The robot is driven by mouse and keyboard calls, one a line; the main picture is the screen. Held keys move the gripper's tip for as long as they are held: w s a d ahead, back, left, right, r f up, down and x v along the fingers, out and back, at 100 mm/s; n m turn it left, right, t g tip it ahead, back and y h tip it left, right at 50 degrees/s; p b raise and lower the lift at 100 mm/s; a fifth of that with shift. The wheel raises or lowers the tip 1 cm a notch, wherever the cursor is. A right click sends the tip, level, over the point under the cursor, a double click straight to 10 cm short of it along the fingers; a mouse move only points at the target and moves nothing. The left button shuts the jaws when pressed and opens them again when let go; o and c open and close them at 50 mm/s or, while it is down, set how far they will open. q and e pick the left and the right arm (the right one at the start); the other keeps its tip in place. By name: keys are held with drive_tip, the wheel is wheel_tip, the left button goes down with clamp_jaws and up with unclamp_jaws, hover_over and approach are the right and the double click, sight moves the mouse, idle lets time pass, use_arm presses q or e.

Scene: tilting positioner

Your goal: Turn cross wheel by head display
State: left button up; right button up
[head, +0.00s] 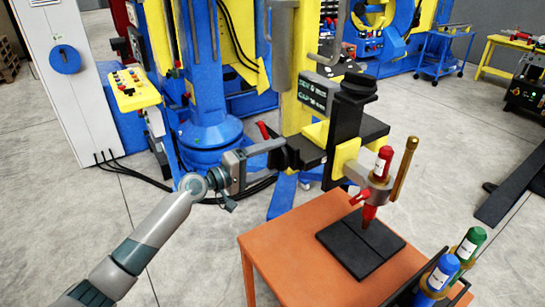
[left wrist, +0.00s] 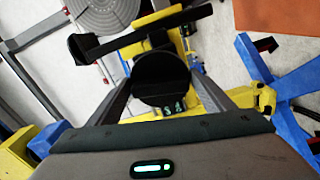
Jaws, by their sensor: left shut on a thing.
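My left gripper (head: 284,151) reaches in from the left to the side of the yellow and black machine head. It is shut on a black round part, which I take to be the cross wheel (head: 303,153). In the left wrist view the wheel's black hub (left wrist: 160,72) sits between the two fingers of the left gripper (left wrist: 163,95), with dark arms behind it. The head display (head: 318,94) is a dark panel with light writing above the wheel. My right gripper is not in view.
Below the head stands an orange table (head: 290,262) with a black plate (head: 355,258) under a red-tipped tool (head: 369,214). Blue and green bottles (head: 443,271) stand at its right. A blue column (head: 212,115) and yellow button panel (head: 133,90) are at left.

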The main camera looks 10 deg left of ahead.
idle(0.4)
use_arm(q)
drive_tip(key=o, duration=0.7)
drive_tip(key=shift+o, duration=0.2)
drive_tip(key=shift+a, duration=0.15)
drive_tip(key=shift+s+a+f+b, duration=0.15)
drive_tip(key=shift+s+a+b, duration=0.25)
drive_tip(key=shift+s+a, duration=0.15)
drive_tip(key=b+v, duration=0.6)
drive_tip(key=v, duration=0.9)
drive_tip(key=shift+s+a, duration=0.2)
drive_tip(key=shift+s, duration=0.1)
